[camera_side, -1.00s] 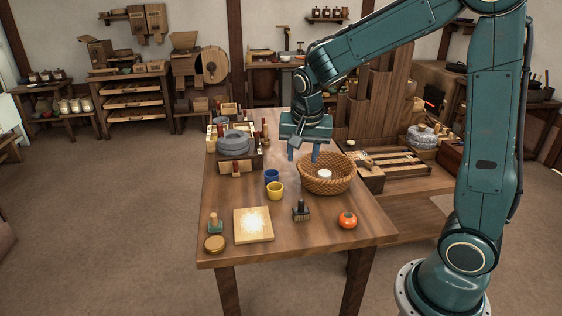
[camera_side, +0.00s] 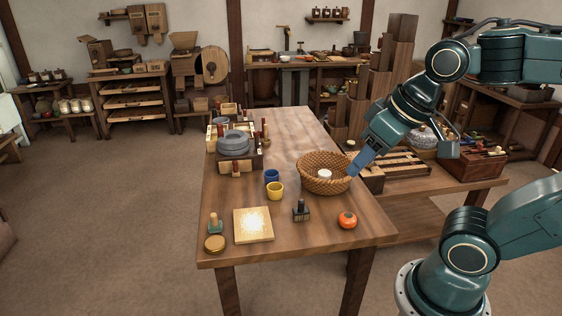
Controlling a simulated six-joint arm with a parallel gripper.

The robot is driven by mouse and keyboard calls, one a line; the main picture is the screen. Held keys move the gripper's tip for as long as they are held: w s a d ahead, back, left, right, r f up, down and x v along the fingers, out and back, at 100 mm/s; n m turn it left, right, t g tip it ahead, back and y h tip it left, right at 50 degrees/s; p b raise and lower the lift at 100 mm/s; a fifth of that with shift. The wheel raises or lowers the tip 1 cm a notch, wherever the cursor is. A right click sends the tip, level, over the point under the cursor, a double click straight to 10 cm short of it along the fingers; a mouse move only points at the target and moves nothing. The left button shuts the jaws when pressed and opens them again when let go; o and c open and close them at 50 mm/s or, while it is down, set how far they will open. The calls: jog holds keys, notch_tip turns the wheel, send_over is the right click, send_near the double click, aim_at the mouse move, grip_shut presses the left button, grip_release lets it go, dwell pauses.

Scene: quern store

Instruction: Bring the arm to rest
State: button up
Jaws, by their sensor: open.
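My teal gripper (camera_side: 362,161) is at the right side of the worktable (camera_side: 300,235), its visible blue finger pointing down and left beside the rim of the wicker basket (camera_side: 312,184). I see one finger clearly; the other is hidden or merged with it. It is open and nothing shows in it. I cannot tell whether the finger touches the basket. A small white round thing (camera_side: 324,175) lies in the basket. The arm is folded at the right of the picture.
Blue (camera_side: 272,176) and yellow (camera_side: 275,191) cups, a board of pale meal (camera_side: 253,224), a dark stamp (camera_side: 301,211), an orange-red pot (camera_side: 347,220) and a stone quern (camera_side: 234,142) stand on the worktable. Tall wooden steps (camera_side: 392,65) and a side bench (camera_side: 440,190) are behind the gripper.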

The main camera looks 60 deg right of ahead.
jog(key=shift+s+a+f+n, duration=0.1)
jog(key=shift+s+a+n, duration=0.2)
jog(key=shift+s+n, duration=0.45)
